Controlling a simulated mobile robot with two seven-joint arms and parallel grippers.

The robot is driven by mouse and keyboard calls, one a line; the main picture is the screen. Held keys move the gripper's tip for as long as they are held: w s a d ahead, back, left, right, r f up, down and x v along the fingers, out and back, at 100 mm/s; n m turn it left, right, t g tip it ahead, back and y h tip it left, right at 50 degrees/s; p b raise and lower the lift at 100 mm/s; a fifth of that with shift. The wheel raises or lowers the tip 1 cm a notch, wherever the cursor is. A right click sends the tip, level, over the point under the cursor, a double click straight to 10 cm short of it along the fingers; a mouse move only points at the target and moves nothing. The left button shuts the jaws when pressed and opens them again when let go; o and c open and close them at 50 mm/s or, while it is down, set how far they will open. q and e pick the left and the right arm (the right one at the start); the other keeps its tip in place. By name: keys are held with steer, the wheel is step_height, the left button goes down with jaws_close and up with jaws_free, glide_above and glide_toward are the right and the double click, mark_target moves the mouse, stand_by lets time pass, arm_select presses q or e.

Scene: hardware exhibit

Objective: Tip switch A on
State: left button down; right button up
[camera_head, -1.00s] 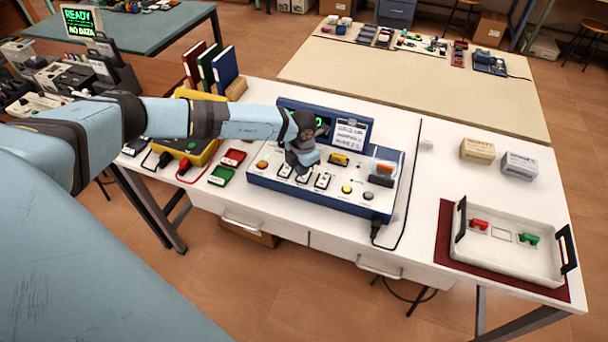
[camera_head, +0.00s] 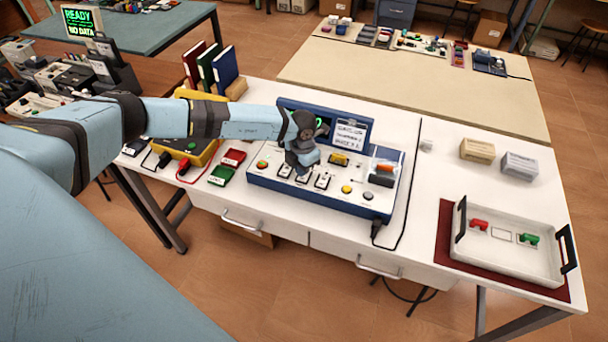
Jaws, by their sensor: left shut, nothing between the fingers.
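A blue control box (camera_head: 320,205) with a white sloped top stands on the white table. Three small switches sit in a row on its front left part: a left one (camera_head: 285,171), a middle one (camera_head: 303,177) and a right one (camera_head: 322,181). Their letters are too small to read, so I cannot tell which is switch A. My left gripper (camera_head: 301,168) points down over the left and middle switches, shut and empty. It partly hides them, and I cannot tell whether it touches one. My right gripper is not in view.
A white tray (camera_head: 505,262) stands at the right. The table between box and tray is mostly clear.

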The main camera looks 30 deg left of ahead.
arm_select(q)
steer(key=shift+f, duration=0.1)
stand_by(0.3)
steer(key=shift+f+b, duration=0.55)
steer(key=shift+f, duration=0.15)
steer(key=shift+s+f+b, duration=0.1)
steer(key=shift+f+b, duration=0.2)
steer(key=shift+f, duration=0.05)
stand_by(0.5)
steer(key=shift+r+p, duration=0.7)
steer(key=shift+r, duration=0.15)
steer(key=shift+r+p, duration=1.7)
steer(key=shift+r, duration=1)
